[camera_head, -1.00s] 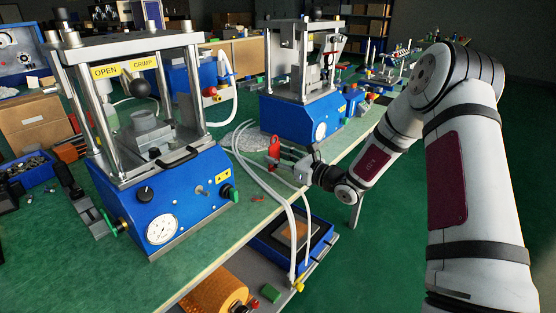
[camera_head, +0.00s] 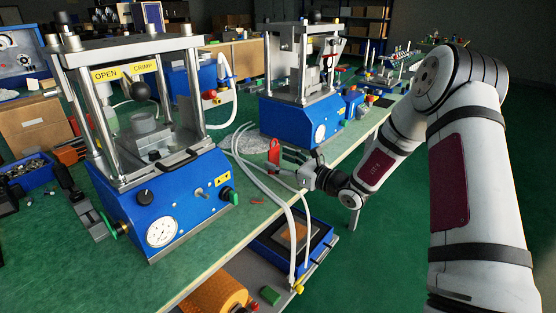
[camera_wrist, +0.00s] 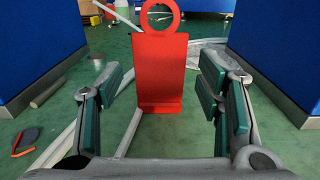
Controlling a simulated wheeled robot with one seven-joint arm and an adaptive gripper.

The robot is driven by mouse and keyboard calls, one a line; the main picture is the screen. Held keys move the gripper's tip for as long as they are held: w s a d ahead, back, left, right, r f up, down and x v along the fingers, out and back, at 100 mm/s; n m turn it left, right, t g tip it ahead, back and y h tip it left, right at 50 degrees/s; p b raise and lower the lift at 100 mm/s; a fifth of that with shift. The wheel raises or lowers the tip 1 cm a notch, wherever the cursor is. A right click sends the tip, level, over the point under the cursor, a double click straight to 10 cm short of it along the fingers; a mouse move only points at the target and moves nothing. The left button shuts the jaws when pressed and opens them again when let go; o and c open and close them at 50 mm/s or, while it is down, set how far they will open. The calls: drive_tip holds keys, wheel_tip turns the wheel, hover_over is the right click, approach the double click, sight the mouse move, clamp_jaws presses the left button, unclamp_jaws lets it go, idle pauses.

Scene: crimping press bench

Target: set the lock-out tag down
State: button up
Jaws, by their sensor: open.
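The lock-out tag (camera_head: 274,152) is a red plate with a ring at its top. It stands upright on the green bench (camera_head: 150,275) between the two blue presses. In the wrist view the tag (camera_wrist: 160,72) is centred between the spread fingers, with clear gaps on both sides. My gripper (camera_head: 294,166) is open and just to the right of the tag in the head view, apart from it. The tag's lower lip appears to rest on the bench top.
The near crimping press (camera_head: 165,205) is at the left and the far press (camera_head: 300,118) is behind the tag. White hoses (camera_head: 265,180) run close beside the tag and over the bench edge. A small orange-handled tool (camera_wrist: 27,140) lies on the bench at the lower left in the wrist view.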

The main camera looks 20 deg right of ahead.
drive_tip(key=p+v, duration=0.2)
drive_tip(key=v, duration=0.9)
drive_tip(key=s+a+r+n+g+y, duration=0.4)
drive_tip(key=s+a+r+n+g, duration=0.2)
drive_tip(key=a+r+n, duration=0.3)
drive_tip(key=s+a+r+n+g+h, duration=0.1)
drive_tip(key=s+a+r+n+g, duration=0.1)
drive_tip(key=s+a+n+g, duration=0.4)
drive_tip(key=s+a+r+n+g+h, duration=0.1)
drive_tip(key=s+a+r+n+g, duration=0.15)
drive_tip(key=s, duration=0.55)
drive_tip(key=s+n+g+h, duration=0.2)
drive_tip(key=s+n+h, duration=0.4)
drive_tip(key=s, duration=0.7)
drive_tip(key=s+d+n+t+h, duration=0.3)
drive_tip(key=s+d+n+h, duration=0.2)
drive_tip(key=s+d, duration=0.5)
drive_tip(key=shift+d+r+h, duration=0.15)
drive_tip(key=shift+d+h, duration=0.25)
drive_tip(key=shift+h, duration=0.5)
